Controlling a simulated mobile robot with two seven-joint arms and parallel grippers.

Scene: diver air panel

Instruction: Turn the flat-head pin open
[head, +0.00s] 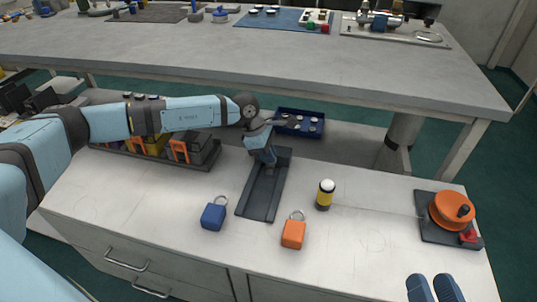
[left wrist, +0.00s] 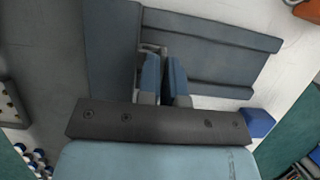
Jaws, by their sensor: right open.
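I cannot make out a flat-head pin for certain in either view. My left gripper (head: 267,160) points down at the far end of a long dark grey tray (head: 262,200) on the near bench. In the left wrist view its two blue fingers (left wrist: 164,75) stand close together over the tray (left wrist: 205,55). A small grey metal piece (left wrist: 150,48) shows at the fingertips; I cannot tell whether it is held. An orange round knob (head: 450,209) sits on a dark plate at the right. My right gripper (head: 435,285) is open at the bottom edge, with nothing visible between its fingers.
A blue padlock (head: 213,215), an orange padlock (head: 293,233) and a yellow-black cylinder (head: 325,195) stand near the tray. A blue tray (head: 283,129) and a rack (head: 150,160) lie behind. The raised back bench (head: 270,65) overhangs. Bare bench lies between cylinder and knob.

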